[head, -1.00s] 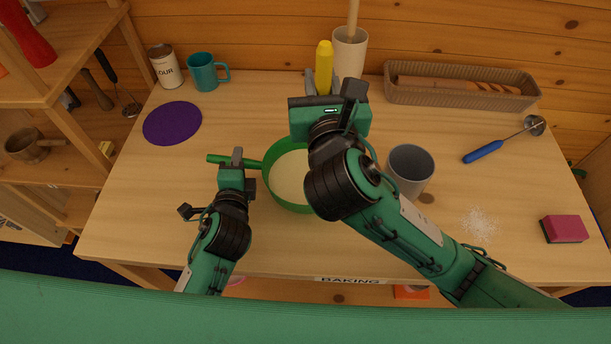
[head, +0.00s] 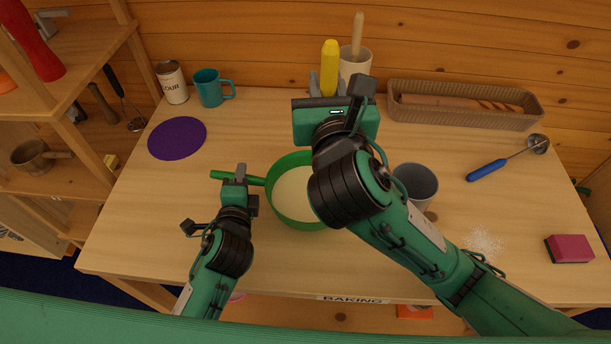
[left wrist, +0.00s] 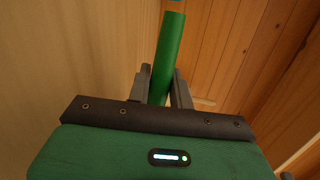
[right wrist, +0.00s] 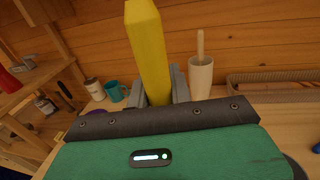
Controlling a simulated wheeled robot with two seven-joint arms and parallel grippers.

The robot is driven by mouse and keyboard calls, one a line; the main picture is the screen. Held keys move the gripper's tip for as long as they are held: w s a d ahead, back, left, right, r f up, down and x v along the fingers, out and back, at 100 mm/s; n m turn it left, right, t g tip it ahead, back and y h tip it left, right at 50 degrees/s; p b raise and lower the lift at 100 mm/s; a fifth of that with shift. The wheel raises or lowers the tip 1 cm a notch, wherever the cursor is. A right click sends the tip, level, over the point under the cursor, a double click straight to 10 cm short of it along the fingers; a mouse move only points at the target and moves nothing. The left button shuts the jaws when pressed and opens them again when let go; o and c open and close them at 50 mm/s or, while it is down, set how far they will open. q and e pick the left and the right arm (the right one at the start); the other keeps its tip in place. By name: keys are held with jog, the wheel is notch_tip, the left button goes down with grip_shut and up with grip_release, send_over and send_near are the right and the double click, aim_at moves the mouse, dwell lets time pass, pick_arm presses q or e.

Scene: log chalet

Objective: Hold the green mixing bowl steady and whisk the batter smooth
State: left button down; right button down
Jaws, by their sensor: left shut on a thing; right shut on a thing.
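The green mixing bowl (head: 283,213) stands on the table with pale batter (head: 296,194) in it; my right arm hides its right part. My left gripper (head: 240,176) is shut on the bowl's green handle (head: 222,175), which also shows between the fingers in the left wrist view (left wrist: 167,55). My right gripper (head: 328,88) is shut on a yellow handle (head: 330,62), which stands up between its fingers in the right wrist view (right wrist: 148,50). The lower end of this tool, likely the whisk, is hidden behind my right gripper and arm.
A grey cup (head: 416,184) stands close right of the bowl, beside my right arm. A white crock (head: 357,62) and a wicker basket (head: 465,117) are at the back. A blue-handled tool (head: 487,171), purple mat (head: 177,138) and pink sponge (head: 570,248) lie further out.

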pick_arm(q)
jog(key=c, duration=1.2)
grip_release()
jog(key=shift+r, duration=0.1)
jog(key=shift+o, duration=0.2)
jog(key=shift+s+d, duration=0.1)
jog(key=shift+s, duration=0.4)
jog(key=v, duration=1.1)
